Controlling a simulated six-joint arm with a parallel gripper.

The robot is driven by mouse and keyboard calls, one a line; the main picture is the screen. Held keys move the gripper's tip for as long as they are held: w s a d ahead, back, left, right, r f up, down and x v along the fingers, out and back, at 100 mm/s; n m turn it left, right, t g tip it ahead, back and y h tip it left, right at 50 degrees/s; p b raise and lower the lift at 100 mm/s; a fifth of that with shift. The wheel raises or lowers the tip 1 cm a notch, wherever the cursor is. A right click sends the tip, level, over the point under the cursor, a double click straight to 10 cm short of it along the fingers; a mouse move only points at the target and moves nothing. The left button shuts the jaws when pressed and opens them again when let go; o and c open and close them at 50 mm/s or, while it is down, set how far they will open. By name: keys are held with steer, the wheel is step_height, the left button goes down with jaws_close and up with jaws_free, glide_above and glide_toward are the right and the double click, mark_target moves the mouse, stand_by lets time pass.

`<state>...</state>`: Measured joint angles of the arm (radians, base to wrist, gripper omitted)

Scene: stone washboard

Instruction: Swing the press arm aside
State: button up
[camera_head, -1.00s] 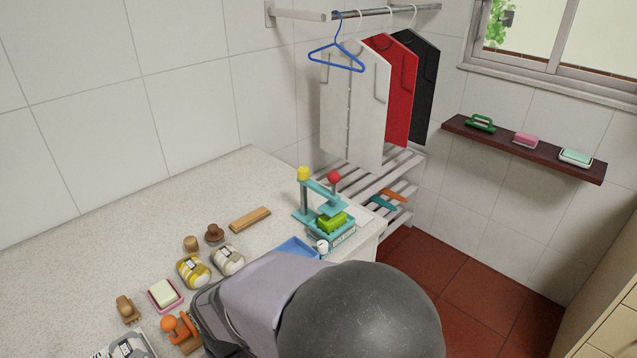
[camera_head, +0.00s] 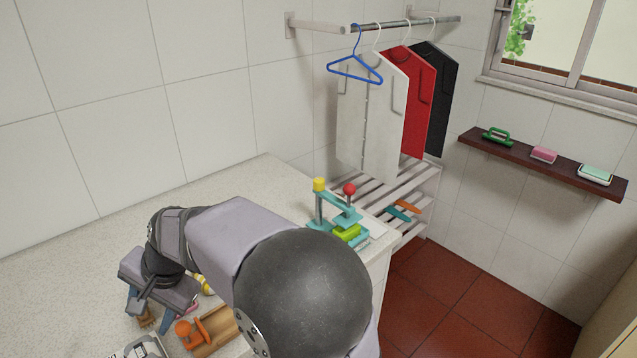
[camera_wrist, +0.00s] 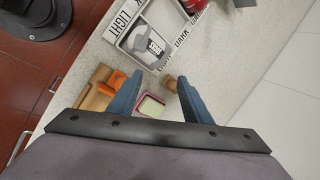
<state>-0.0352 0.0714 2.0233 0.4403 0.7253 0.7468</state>
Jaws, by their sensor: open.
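The press stands at the far right corner of the counter in the head view. Its teal press arm (camera_head: 340,208) reaches from a post with a yellow cap (camera_head: 319,184) and carries a red knob (camera_head: 349,189). Under the arm a green block (camera_head: 347,233) sits in the teal base. My gripper (camera_wrist: 155,92) is open and empty in the wrist view, pointing down over the counter's left part, well away from the press. In the head view its fingers (camera_head: 139,306) show at the lower left, and my arm hides part of the counter.
A pink soap dish (camera_wrist: 149,106), a small wooden brush (camera_wrist: 170,84) and an orange-handled tool (camera_wrist: 112,83) lie near my fingers. A white labelled tray (camera_wrist: 150,35) lies beyond. Clothes (camera_head: 370,120) hang behind the press. The counter's back is clear.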

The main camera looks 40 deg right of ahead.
steer(key=w+d+t+h, duration=0.5)
steer(key=w+d+t, duration=0.2)
steer(key=w+d, duration=0.85)
steer(key=w+d+h, duration=0.1)
steer(key=d+h, duration=0.1)
steer(key=d, duration=0.2)
steer(key=w+d+m+h, duration=0.1)
steer(key=w+d+h, duration=0.1)
steer(key=d, duration=0.2)
steer(key=w+d+r+h, duration=0.1)
steer(key=d+h, duration=0.1)
steer(key=d, duration=0.2)
steer(key=shift+w+d+m+b, duration=0.15)
steer(key=shift+m+b, duration=0.15)
steer(key=shift+b, duration=0.05)
steer(key=s+d+g+h, duration=0.1)
steer(key=s+d+h, duration=0.3)
steer(key=d, duration=0.5)
steer(key=m+g+h, duration=0.2)
steer(key=g+h, duration=0.4)
glide_toward(316, 186)
steer(key=x, duration=0.4)
steer(key=shift+d+f, duration=0.1)
steer(key=shift+p+x, duration=1.15)
steer(key=shift+x, duration=2.5)
